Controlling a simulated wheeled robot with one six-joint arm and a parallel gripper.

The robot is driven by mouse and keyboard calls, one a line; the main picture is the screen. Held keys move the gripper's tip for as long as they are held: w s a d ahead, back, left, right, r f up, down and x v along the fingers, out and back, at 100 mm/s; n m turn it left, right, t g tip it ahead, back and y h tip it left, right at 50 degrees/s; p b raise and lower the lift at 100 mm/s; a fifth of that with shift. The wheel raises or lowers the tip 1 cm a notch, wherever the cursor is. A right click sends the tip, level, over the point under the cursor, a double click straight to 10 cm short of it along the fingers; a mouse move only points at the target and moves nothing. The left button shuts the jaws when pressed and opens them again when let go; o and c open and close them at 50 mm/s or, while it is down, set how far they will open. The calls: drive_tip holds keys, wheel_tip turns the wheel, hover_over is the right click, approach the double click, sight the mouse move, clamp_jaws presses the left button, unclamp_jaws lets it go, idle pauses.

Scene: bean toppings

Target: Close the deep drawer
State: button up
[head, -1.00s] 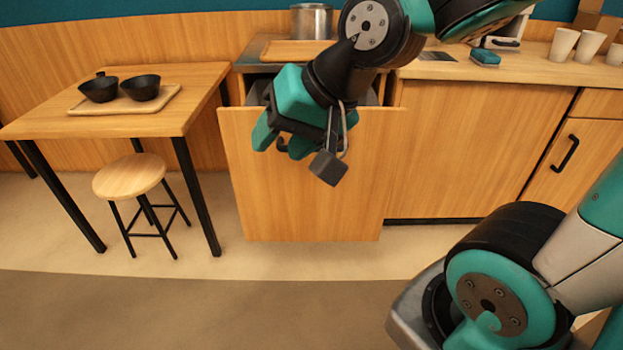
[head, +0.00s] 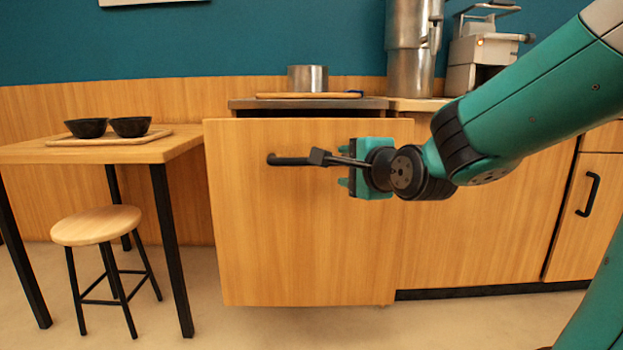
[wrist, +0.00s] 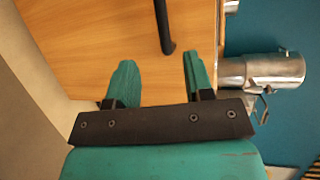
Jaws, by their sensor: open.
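The deep drawer (head: 300,240) has a tall wooden front and stands out from the counter, with a dark gap along its top edge. Its black bar handle (head: 284,160) is near the top of the front and also shows in the wrist view (wrist: 163,28). My gripper (head: 343,167) is in front of the drawer front, right of the handle in the head view. Its two teal fingers are apart and empty in the wrist view (wrist: 156,72), and the handle lies beyond them. Whether the fingers touch the front cannot be told. The drawer's inside is hidden.
A table (head: 165,150) with two black bowls on a tray and a round stool (head: 97,225) stand to the left. A metal pot (head: 307,79) sits on the counter above the drawer. Closed cabinet doors (head: 480,225) run to the right.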

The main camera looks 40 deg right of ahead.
drive_tip(key=shift+b+x, duration=1.75)
drive_tip(key=shift+x, duration=6.8)
drive_tip(key=shift+c, duration=0.5)
clamp_jaws()
